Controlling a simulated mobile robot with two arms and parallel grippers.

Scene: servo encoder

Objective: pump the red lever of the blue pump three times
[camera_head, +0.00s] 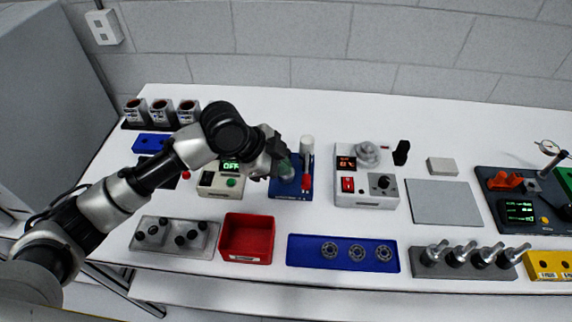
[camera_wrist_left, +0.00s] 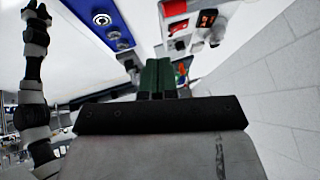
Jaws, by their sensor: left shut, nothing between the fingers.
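The blue pump (camera_head: 292,193) stands on the table near the middle, with a pale cylinder at its back and its base partly hidden by my gripper. Its red lever (camera_head: 306,181) shows at the right side of the pump, just right of my gripper. My left gripper (camera_head: 286,168) is shut and empty over the pump, with its dark green fingers close to the lever. I cannot tell whether they touch it. In the left wrist view the shut fingers (camera_wrist_left: 158,78) point away from the camera. My right gripper is not in view.
A white control box (camera_head: 366,200) with a red switch stands right of the pump. A smaller box (camera_head: 222,190) with a green button stands left. A red bin (camera_head: 247,238) and a blue tray (camera_head: 306,256) with several rings lie in front.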

